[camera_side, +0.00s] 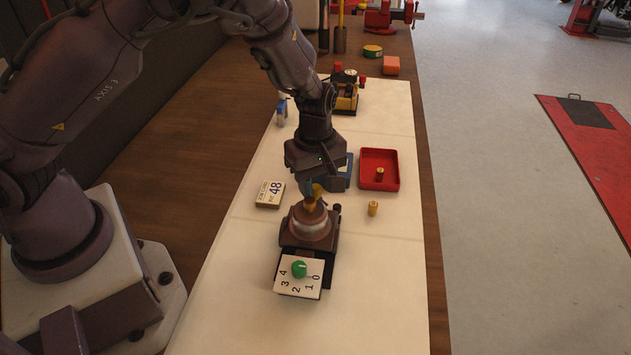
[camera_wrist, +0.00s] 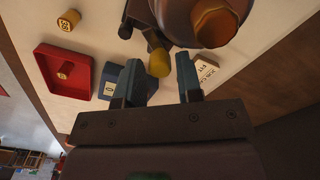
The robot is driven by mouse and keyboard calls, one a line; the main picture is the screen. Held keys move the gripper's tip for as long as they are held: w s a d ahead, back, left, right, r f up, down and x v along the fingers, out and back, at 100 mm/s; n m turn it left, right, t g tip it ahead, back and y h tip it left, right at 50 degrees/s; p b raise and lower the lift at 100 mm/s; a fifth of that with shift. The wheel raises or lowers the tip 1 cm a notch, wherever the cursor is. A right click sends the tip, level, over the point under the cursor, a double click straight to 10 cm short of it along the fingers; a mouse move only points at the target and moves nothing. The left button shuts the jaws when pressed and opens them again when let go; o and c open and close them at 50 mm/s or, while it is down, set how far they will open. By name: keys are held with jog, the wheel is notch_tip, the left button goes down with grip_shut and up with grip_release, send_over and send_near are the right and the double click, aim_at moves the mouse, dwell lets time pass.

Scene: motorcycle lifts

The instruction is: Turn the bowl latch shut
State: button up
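The bowl fixture (camera_side: 309,226) is a brown rounded body on a dark square base, standing on the pale bench mat. A yellow-tipped part, apparently its latch handle (camera_side: 313,194), shows at its top; in the wrist view the yellow tip (camera_wrist: 159,63) sticks out beside the rounded bowl (camera_wrist: 205,22), which has a copper hex piece. My gripper (camera_side: 313,184) points down over the fixture. In the wrist view its two blue-grey fingers (camera_wrist: 160,82) are apart, with the yellow tip between them and visible gaps on both sides. The side view partly hides the fingertips.
A numbered plate with a green knob (camera_side: 299,269) fronts the fixture. A red tray (camera_side: 391,183) holds a brass cylinder; another brass cylinder (camera_side: 373,208) stands nearby. A job card block (camera_side: 270,194) lies left; a blue block (camera_side: 345,172) is behind my gripper. Mat right of the fixture is clear.

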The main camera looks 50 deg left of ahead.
jog(key=shift+f, duration=0.15)
grip_shut()
jog(key=shift+m, duration=0.3)
jog(key=m, duration=0.4)
jog(key=shift+w, duration=0.1)
jog(key=m, duration=0.5)
jog(key=shift+m, duration=0.3)
dwell(0.4)
